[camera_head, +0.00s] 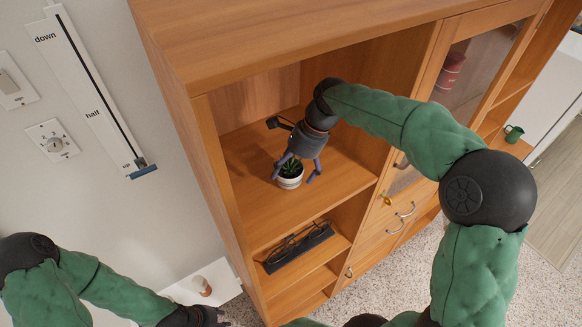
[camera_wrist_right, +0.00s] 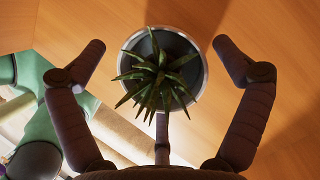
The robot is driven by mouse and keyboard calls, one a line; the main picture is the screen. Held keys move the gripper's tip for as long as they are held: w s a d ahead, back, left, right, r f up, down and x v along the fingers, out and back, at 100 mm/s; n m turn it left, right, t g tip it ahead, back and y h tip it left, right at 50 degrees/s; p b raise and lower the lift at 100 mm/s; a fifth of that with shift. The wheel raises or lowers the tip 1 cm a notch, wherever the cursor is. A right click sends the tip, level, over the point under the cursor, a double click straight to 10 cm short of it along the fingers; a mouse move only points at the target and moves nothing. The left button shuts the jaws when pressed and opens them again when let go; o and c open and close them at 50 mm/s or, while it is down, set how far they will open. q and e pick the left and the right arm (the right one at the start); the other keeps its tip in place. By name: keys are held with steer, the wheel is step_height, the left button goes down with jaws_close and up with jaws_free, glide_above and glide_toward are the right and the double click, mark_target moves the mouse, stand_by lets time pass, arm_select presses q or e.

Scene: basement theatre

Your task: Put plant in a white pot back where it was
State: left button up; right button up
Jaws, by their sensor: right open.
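The plant in a white pot (camera_head: 290,172) is a small spiky green succulent standing upright on the wooden cabinet's open upper shelf (camera_head: 259,210). My right gripper (camera_head: 295,179) reaches down over it, fingers open on either side of the pot. In the right wrist view the plant (camera_wrist_right: 158,80) shows from above between the spread fingers (camera_wrist_right: 158,43), with gaps on both sides of the pot. My left gripper (camera_head: 210,317) is low at the bottom edge, away from the cabinet; its fingers are mostly cut off.
The cabinet's side panel (camera_head: 222,190) and the divider right of the shelf bound the opening. A dark tray with glasses (camera_head: 298,247) lies on the shelf below. A small jar (camera_head: 202,285) stands on a white surface. A green mug (camera_head: 514,133) is far right. Shelf room is free around the pot.

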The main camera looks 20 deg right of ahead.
mark_target(295, 162)
steer(key=shift+b+v, duration=0.35)
steer(key=shift+v, duration=3.5)
